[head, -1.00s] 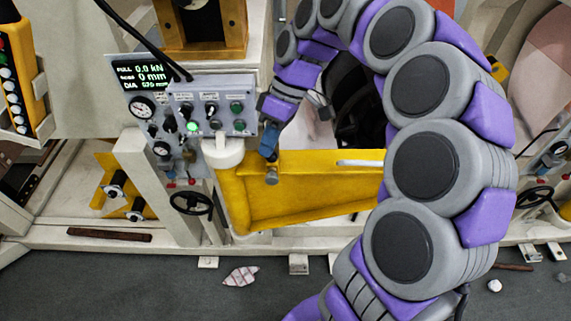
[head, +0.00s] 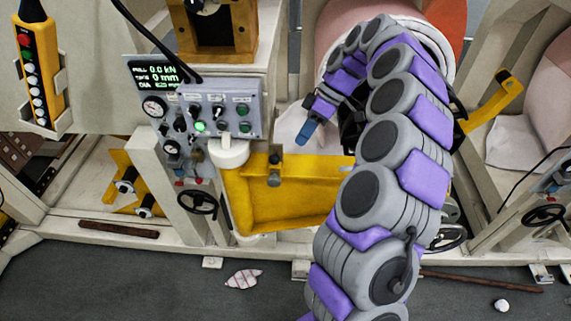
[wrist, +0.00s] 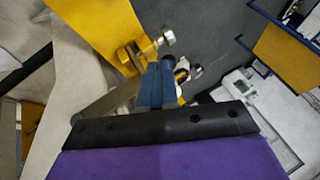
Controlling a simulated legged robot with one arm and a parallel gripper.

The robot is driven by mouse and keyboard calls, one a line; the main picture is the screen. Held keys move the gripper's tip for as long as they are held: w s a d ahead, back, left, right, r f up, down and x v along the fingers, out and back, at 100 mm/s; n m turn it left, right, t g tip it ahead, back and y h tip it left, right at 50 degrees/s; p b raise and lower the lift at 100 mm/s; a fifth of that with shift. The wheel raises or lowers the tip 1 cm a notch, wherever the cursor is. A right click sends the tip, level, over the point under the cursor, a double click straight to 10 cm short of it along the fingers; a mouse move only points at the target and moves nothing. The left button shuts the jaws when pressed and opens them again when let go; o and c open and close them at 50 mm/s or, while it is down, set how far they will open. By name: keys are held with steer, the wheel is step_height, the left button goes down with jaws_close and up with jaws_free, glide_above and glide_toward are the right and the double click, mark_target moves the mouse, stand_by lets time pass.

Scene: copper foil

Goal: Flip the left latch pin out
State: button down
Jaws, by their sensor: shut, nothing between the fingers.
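The left latch pin (head: 274,180) is a small metal knob hanging at the top edge of a yellow swing arm (head: 245,200), near its left end. In the wrist view a metal knob, apparently the same pin (wrist: 167,37), sticks out from yellow metal just beyond the fingertips. My gripper (head: 305,134) has blue fingers and is up and to the right of the pin, apart from it. In the wrist view my gripper (wrist: 158,80) is shut, with nothing between the fingers. My arm hides the right end of the yellow arm.
A grey control box (head: 222,112) with a green-lit button stands left of my gripper, above a white post (head: 229,152). A handwheel (head: 198,201) is below. A pink roll (head: 350,30) is behind my arm. The grey floor (head: 150,280) in front is mostly open.

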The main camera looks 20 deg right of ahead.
mark_target(275, 171)
steer(key=shift+b+x, duration=1)
steer(key=shift+x, duration=3.95)
steer(key=shift+s+a, duration=0.15)
steer(key=shift+s, duration=0.5)
steer(key=shift+s+a, duration=0.15)
steer(key=shift+s, duration=0.55)
steer(key=shift+f, duration=0.1)
